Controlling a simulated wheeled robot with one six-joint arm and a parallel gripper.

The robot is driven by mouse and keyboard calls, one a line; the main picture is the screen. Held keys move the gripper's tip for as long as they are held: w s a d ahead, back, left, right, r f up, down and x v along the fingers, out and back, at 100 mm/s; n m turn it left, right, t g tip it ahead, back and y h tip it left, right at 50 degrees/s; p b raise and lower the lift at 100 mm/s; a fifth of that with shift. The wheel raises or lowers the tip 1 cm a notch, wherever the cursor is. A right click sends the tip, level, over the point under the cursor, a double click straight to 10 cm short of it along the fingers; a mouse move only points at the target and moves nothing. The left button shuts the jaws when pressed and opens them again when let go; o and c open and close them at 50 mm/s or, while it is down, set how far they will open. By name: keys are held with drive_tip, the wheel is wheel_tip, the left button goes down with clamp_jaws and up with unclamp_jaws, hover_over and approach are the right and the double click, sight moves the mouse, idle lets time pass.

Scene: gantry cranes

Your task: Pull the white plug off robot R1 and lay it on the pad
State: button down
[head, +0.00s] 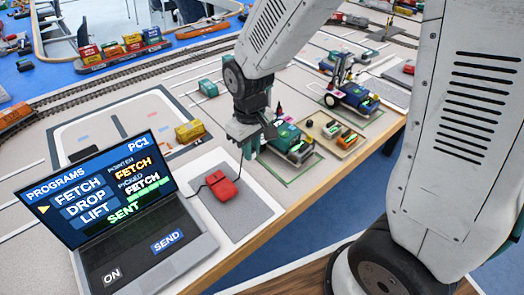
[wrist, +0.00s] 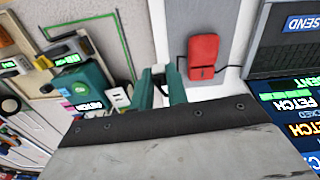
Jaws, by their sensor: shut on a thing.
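My gripper (head: 250,150) is shut on a small pale thing, apparently the white plug (wrist: 158,69), which shows between the green fingers in the wrist view. It is mostly hidden by the fingers and in the head view. A green wheeled robot (head: 291,140) stands close to the right of my gripper. It also shows left of the fingers in the wrist view (wrist: 88,90). I cannot read an R1 label, and whether the plug touches this robot is unclear. A grey pad (head: 250,207) lies in front of my gripper, bare at its near right part.
A red mouse-like block (head: 220,187) with a black cord lies at the pad's left side. An open laptop (head: 110,200) stands at the left. The table's front edge runs close to the pad's right.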

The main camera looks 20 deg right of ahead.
hover_over(206, 161)
drive_tip(key=shift+s, duration=0.1)
idle(1.1)
drive_tip(key=shift+f, duration=0.15)
drive_tip(key=shift+f, duration=4.95)
drive_tip(key=shift+f, duration=0.6)
drive_tip(key=c, duration=1.3)
unclamp_jaws()
drive_tip(key=shift+r, duration=0.1)
